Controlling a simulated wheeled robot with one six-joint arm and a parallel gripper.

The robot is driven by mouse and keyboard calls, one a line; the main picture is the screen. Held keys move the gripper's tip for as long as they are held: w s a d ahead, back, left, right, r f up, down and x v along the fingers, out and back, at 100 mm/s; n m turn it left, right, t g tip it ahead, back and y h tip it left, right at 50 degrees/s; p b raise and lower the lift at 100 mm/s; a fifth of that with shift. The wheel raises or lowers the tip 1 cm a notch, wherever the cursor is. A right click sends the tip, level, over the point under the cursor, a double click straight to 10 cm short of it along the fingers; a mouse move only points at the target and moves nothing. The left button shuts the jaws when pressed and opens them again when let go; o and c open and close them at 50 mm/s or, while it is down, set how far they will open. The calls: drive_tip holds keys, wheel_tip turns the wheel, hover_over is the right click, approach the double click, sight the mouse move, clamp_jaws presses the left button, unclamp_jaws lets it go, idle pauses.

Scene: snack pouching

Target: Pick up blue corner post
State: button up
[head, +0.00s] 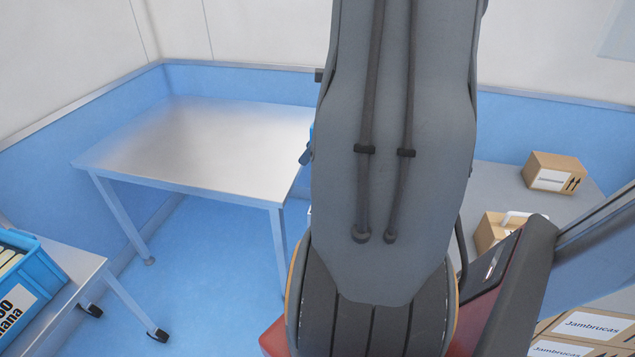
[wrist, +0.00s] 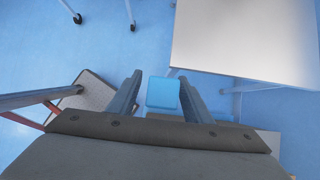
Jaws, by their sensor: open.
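A light blue, square-ended piece (wrist: 162,93), which looks like the blue corner post, shows in the wrist view between the two fingers of my gripper (wrist: 160,76). The fingers are apart, one on each side of it, with a visible gap at the left finger. I cannot tell how far below the fingertips it lies, or whether the right finger touches it. Its lower part is hidden by my gripper body. In the head view my own arm covers the middle, and only a thin sliver of blue shows at the arm's left edge.
An empty metal table (head: 200,140) stands at the back left. Its top (wrist: 245,40) fills the upper right of the wrist view. A blue crate (head: 38,258) sits on a table at the left. Cardboard boxes (head: 552,172) rest on a grey surface (head: 500,184) at the right.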

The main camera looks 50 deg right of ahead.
drive_tip(key=shift+x, duration=0.75)
clamp_jaws()
drive_tip(key=shift+r, duration=0.1)
